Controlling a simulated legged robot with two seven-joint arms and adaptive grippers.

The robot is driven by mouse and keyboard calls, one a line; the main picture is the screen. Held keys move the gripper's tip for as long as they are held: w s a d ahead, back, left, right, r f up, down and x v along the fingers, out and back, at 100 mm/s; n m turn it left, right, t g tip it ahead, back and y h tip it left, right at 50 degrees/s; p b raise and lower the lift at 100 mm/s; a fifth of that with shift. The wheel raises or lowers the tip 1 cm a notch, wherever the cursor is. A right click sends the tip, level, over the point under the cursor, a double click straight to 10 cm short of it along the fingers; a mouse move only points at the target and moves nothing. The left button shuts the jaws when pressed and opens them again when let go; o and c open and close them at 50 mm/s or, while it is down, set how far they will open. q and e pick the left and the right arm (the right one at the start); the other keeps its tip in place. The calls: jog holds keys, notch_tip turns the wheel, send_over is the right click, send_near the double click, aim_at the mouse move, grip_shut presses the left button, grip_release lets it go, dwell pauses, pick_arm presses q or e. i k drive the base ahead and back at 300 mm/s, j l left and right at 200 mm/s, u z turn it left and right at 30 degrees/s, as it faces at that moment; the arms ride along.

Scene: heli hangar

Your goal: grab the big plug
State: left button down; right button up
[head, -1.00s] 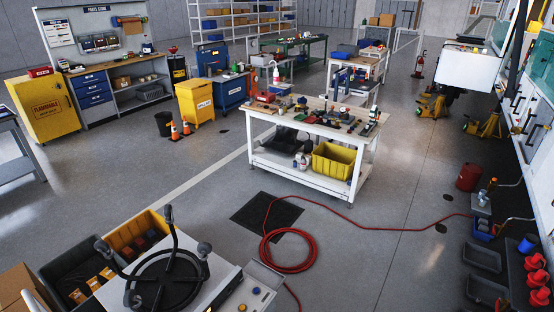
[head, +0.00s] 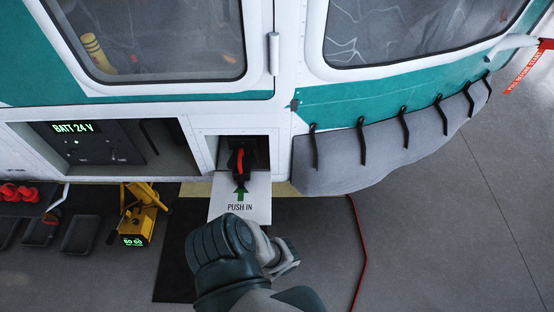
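A dark plug-like part with a red curved piece (head: 240,162) sits in a square recess low on the helicopter's side; I take it for the big plug. Shadow hides how deep it is seated. Below it a white flap (head: 256,190) hangs open, with a green arrow and the words PUSH IN. One of my arms reaches up from the bottom middle, its dark and grey links just below the flap. It seems to be my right arm. No fingertips can be made out, so its grip cannot be told. My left gripper is not in view.
Left of the recess is an open bay with a panel reading BATT 24 V (head: 88,140). A yellow jack (head: 142,212) and dark trays (head: 80,235) stand below left. A grey padded cover (head: 395,150) lines the lower hull. A red hose (head: 362,250) crosses clear floor at right.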

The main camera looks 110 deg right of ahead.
aim_at(241, 172)
jog(key=z, duration=3.2)
jog(key=l, duration=0.6)
jog(key=k+l+u, duration=0.15)
jog(key=l, duration=0.45)
